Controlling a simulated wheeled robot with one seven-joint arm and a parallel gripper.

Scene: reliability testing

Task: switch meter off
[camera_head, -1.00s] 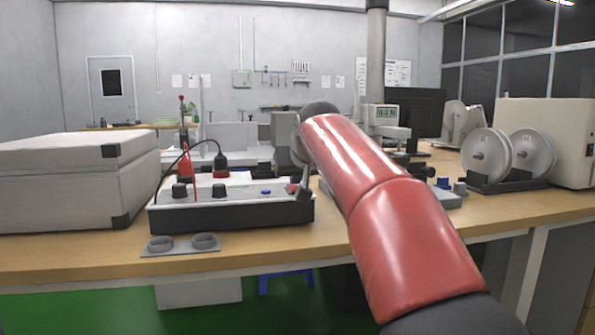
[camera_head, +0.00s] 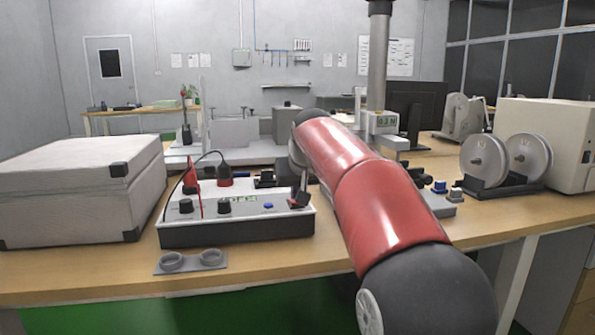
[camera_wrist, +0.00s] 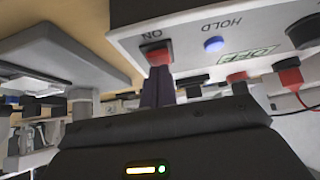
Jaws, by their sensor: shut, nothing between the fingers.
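The meter (camera_head: 240,225) is a white box with a black base near the front of the wooden bench. It has black knobs, a blue HOLD button (camera_wrist: 214,44) and a red rocker switch (camera_wrist: 157,53) marked ON at its right end. Its small display (camera_wrist: 248,55) carries green characters that seem to read OFF. My gripper is shut and empty. In the wrist view its dark fingertips (camera_wrist: 159,80) are right at the lower edge of the red switch; I cannot tell whether they press it. In the head view the gripper (camera_head: 302,196) is at the meter's right end.
A large grey case (camera_head: 80,195) stands left of the meter. A grey plate with two rings (camera_head: 190,261) lies in front. Red and black plugs with a cable (camera_head: 224,172) rise from the meter's back. Two grey reels (camera_head: 485,160) stand at right.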

